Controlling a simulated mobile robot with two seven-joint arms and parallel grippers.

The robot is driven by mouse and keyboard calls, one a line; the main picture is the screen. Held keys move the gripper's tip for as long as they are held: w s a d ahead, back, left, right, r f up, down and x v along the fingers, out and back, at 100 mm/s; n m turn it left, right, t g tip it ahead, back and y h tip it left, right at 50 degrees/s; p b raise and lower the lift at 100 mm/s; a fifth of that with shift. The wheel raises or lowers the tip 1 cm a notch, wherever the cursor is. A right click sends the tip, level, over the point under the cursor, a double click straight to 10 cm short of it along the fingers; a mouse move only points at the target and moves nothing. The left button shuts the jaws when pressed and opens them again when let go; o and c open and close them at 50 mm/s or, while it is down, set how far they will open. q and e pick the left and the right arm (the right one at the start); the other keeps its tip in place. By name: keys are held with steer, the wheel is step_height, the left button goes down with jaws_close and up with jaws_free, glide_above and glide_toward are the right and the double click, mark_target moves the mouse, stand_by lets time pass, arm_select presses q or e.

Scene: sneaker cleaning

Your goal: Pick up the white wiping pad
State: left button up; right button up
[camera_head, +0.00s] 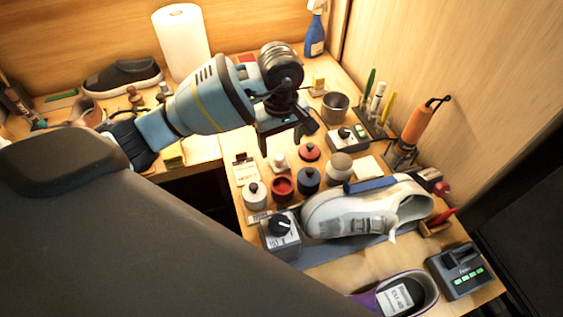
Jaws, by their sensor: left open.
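A flat white square pad (369,167), which looks like the wiping pad, lies on the wooden bench to the right of a beige-topped jar (340,166). My left gripper (281,140) hangs over the bench, up and left of the white pad. Its fingers point down, are apart, and hold nothing. It is clear of the pad. My right gripper is not in view.
A white sneaker (340,211) lies in front of the pad, with a blue-handled brush (370,184) by it. Red (282,187) and blue jars (308,180) stand left. A knobbed box (347,138), metal cup (335,106) and tool rack (374,122) stand behind.

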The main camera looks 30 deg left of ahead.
mark_target(280, 157)
arm_select(q)
steer(key=shift+w+a+f, duration=0.15)
steer(key=shift+f, duration=1.65)
steer(key=shift+w+a+f, duration=0.1)
steer(key=shift+w+f, duration=0.05)
steer(key=shift+f, duration=1.6)
steer(key=c, duration=1)
steer(key=shift+r, duration=5)
steer(key=shift+c, duration=0.3)
steer(key=o, duration=0.4)
steer(key=c, duration=0.3)
steer(key=shift+c, duration=0.2)
